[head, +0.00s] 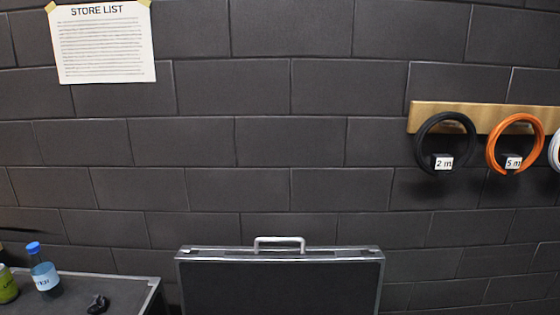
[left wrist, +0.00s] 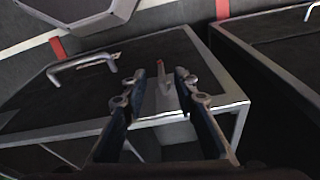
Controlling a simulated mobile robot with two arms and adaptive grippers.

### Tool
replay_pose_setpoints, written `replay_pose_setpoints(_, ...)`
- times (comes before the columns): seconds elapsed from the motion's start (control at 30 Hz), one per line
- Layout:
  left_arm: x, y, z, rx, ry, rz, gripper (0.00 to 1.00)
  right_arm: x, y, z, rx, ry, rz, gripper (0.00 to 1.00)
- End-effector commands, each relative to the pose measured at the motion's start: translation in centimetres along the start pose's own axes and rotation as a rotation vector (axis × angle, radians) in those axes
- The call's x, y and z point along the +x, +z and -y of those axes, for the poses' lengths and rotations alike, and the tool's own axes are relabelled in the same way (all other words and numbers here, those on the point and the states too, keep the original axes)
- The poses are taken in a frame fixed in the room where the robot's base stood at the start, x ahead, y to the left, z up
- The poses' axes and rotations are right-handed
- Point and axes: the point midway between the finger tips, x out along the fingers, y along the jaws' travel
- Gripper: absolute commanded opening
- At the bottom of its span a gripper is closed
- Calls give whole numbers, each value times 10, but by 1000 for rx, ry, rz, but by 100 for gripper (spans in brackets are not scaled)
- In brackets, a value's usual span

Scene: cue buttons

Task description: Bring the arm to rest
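My left gripper (left wrist: 161,74) shows in the left wrist view with its two dark fingers apart. It is open, and I see nothing clamped in it. A small grey piece with a red tip (left wrist: 161,66) shows between the fingers, against a dark metal-edged surface (left wrist: 85,95). I cannot tell how far the fingertips are from it. No gripper or arm shows clearly in the head view, and my right gripper is in neither view.
In the head view, a dark case (head: 280,285) with a handle stands at bottom centre. A blue-capped bottle (head: 44,272) and a small black object (head: 98,304) are on a dark surface at left.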

Motion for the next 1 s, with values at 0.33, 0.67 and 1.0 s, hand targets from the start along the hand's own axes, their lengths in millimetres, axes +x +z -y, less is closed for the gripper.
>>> replay_pose_setpoints(0.33,93,100,-5,13,6,62,27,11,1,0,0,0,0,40)
replay_pose_setpoints(0.67,129,186,-6,24,9,99,27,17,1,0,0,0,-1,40)
replay_pose_setpoints(1.0,131,199,-6,26,9,104,27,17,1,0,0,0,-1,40)
